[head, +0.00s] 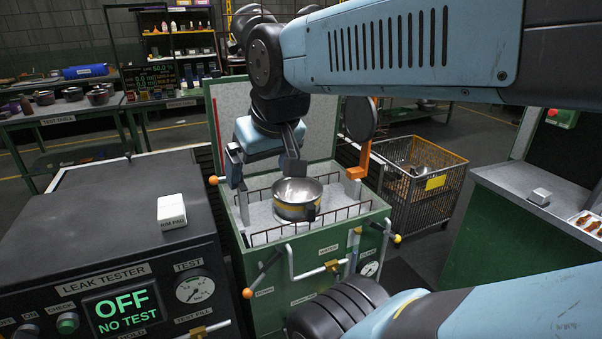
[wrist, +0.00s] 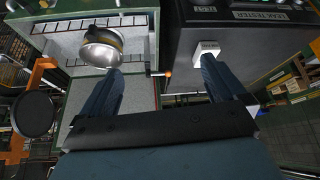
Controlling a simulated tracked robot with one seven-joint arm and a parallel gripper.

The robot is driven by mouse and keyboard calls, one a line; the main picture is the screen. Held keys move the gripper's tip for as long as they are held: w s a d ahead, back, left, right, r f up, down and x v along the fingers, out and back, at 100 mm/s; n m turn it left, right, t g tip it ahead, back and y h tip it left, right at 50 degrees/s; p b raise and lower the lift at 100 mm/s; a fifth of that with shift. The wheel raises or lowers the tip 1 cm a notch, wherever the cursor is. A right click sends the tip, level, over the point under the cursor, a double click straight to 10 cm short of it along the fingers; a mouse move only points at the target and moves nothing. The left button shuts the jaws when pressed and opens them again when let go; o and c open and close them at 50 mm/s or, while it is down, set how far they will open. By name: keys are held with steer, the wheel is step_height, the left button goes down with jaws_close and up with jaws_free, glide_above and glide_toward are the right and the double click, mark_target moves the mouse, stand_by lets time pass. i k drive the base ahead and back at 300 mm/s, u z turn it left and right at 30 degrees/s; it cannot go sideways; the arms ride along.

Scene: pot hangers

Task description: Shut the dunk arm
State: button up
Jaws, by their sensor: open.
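The green water tank (head: 275,262) stands open, its grey-lined lid (head: 228,115) raised at the back. An orange arm (head: 361,160) with a round black pad (head: 360,117) stands up at the tank's right rear, apparently the dunk arm; in the wrist view the orange arm (wrist: 38,72) and black pad (wrist: 34,113) are at the left. A metal pot (head: 297,199) sits inside the tank; it also shows in the wrist view (wrist: 102,50). My gripper (head: 263,172) is open and empty above the tank's left rear, apart from the arm; its fingers also show in the wrist view (wrist: 161,67).
The leak tester (head: 110,245), reading OFF, NO TEST, stands left of the tank with a white pad (head: 171,211) on top. A wire basket (head: 424,182) stands to the right. Handles with orange (head: 247,293) and yellow (head: 397,239) knobs stick out at the tank's front.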

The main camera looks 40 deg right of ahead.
mark_target(360, 118)
steer(key=u, duration=0.75)
steer(key=k, duration=1.25)
steer(key=z, duration=1.15)
steer(key=i, duration=1)
steer(key=z, duration=0.05)
